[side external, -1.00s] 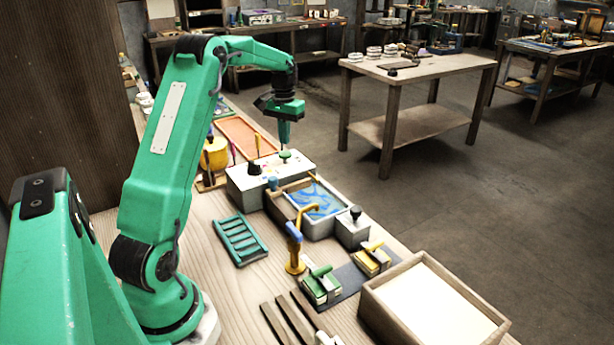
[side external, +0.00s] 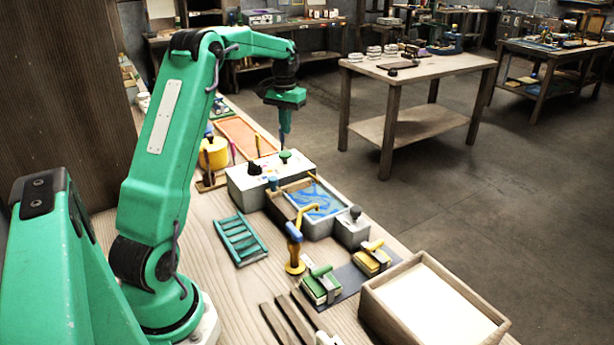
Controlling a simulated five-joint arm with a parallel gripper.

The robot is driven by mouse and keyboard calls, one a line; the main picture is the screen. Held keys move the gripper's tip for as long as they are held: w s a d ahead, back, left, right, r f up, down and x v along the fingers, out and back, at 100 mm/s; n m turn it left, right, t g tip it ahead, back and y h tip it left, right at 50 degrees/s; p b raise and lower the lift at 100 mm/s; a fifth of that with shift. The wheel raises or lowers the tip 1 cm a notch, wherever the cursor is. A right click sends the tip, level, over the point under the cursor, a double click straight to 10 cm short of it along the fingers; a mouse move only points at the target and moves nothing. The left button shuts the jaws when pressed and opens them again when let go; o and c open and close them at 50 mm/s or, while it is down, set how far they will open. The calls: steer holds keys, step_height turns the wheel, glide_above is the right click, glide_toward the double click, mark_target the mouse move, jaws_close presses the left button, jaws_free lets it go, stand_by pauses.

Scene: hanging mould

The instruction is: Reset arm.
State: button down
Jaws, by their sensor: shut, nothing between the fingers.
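My gripper (side external: 284,135) hangs from my green arm, pointing down, above the far end of the wooden bench (side external: 215,285). Its fingers are together with nothing between them. It is behind and above the grey box with knobs (side external: 245,185), apart from it as far as I can tell. My arm is raised and bent over the bench.
Below stand a basin with blue liquid (side external: 322,204), a yellow tap with a blue handle (side external: 295,250), a green rack (side external: 239,239), two stamp-like blocks on a dark mat (side external: 346,278) and a wooden tray of white material (side external: 440,310). An orange tray (side external: 240,133) lies farther back.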

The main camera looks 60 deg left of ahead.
steer(key=s+d+r+m+t, duration=0.1)
steer(key=s+d+r, duration=0.15)
steer(key=d, duration=0.45)
steer(key=s+d+r+m+t, duration=0.1)
steer(key=s+d+r, duration=0.1)
steer(key=d+r, duration=0.3)
steer(key=s+d+r+m, duration=0.1)
steer(key=s+d+r, duration=0.1)
steer(key=d, duration=0.6)
steer(key=s+d+f+m+t, duration=0.1)
steer(key=s+d, duration=0.5)
steer(key=s, duration=0.1)
steer(key=s+d+f+m+t, duration=0.1)
steer(key=s+d+f+t, duration=0.1)
steer(key=s+d, duration=0.5)
steer(key=shift+s+d+f+m, duration=0.15)
steer(key=shift+s+f+m, duration=0.15)
steer(key=shift+s+m, duration=0.1)
